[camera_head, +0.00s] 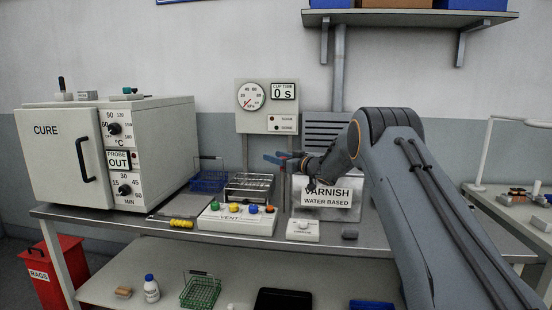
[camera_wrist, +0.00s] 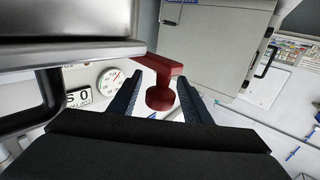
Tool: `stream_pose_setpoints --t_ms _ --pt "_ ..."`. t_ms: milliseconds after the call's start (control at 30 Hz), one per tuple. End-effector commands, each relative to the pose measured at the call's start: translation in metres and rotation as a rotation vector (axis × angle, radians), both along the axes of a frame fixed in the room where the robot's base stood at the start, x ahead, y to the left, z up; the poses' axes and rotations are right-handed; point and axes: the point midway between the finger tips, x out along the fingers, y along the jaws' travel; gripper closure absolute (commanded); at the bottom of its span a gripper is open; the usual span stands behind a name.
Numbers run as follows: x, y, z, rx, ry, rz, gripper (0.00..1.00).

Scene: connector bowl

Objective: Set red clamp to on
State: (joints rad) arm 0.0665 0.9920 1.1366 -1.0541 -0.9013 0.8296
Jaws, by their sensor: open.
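The red clamp (camera_wrist: 160,97) shows in the wrist view as a red arm with a round knob at its end. It comes out from beside a grey metal body at the upper left. My gripper (camera_wrist: 160,77) is open, with one dark finger on each side of the clamp's knob. I cannot tell whether either finger touches it. In the head view my gripper (camera_head: 279,158) is above the bench, just left of the metal varnish box (camera_head: 345,207). The clamp is too small there to make out clearly.
A white cure oven (camera_head: 60,150) stands at the left. A panel with a gauge and a timer reading 0 S (camera_head: 283,92) is behind my gripper. A vent box with coloured knobs (camera_head: 237,222), a wire rack (camera_head: 249,187) and a yellow-handled tool (camera_head: 181,223) lie on the bench (camera_head: 130,225).

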Motion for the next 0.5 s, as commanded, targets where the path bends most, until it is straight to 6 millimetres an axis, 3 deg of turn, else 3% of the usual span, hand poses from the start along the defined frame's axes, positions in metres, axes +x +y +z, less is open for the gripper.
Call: stream_pose_setpoints --t_ms 500 --pt "-0.052 -0.044 0.0 0.0 0.0 -0.003 0.56"
